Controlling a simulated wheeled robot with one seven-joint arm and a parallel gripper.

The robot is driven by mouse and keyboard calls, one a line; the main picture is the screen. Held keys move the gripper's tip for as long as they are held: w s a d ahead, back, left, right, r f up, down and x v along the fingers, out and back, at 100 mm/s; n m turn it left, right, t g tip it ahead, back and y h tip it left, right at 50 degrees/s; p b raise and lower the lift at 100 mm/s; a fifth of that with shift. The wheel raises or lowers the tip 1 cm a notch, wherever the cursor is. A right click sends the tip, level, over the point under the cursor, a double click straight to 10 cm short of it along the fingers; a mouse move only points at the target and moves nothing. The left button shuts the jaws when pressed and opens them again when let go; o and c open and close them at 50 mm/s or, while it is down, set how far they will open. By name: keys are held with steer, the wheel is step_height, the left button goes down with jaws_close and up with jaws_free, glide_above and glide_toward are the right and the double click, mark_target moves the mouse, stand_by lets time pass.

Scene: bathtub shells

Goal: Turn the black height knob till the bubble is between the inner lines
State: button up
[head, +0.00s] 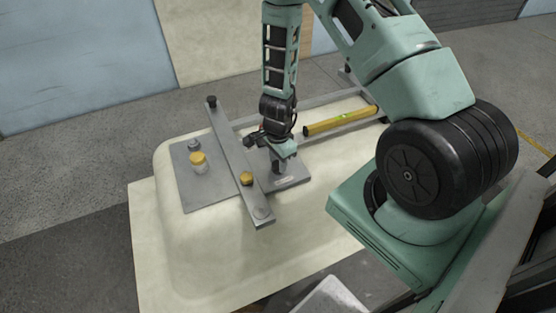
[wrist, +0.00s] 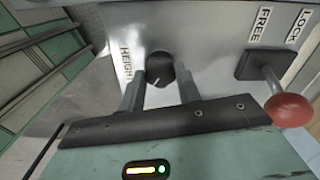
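The black height knob (wrist: 160,68) with a pale pointer line is on a grey metal plate beside the word HEIGHT in the wrist view. My gripper (wrist: 159,75) points at it, one finger on each side; small gaps seem to show between fingers and knob. In the head view my gripper (head: 281,160) reaches down over the frame on the tub shell and hides the knob. The bubble and inner lines are too small to read.
A lever with a red ball end (wrist: 288,110) stands near the FREE and LOCK labels, close to my gripper's right side. A grey crossbar (head: 235,160) with a yellow knob (head: 246,178) lies left of my gripper. The cream tub shell (head: 205,255) is below.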

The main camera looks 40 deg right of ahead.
steer(key=shift+n, duration=1.6)
steer(key=o, duration=1)
steer(key=shift+r, duration=0.1)
step_height(320, 180, up, 17)
steer(key=shift+r+p, duration=0.15)
steer(key=shift+p, duration=0.55)
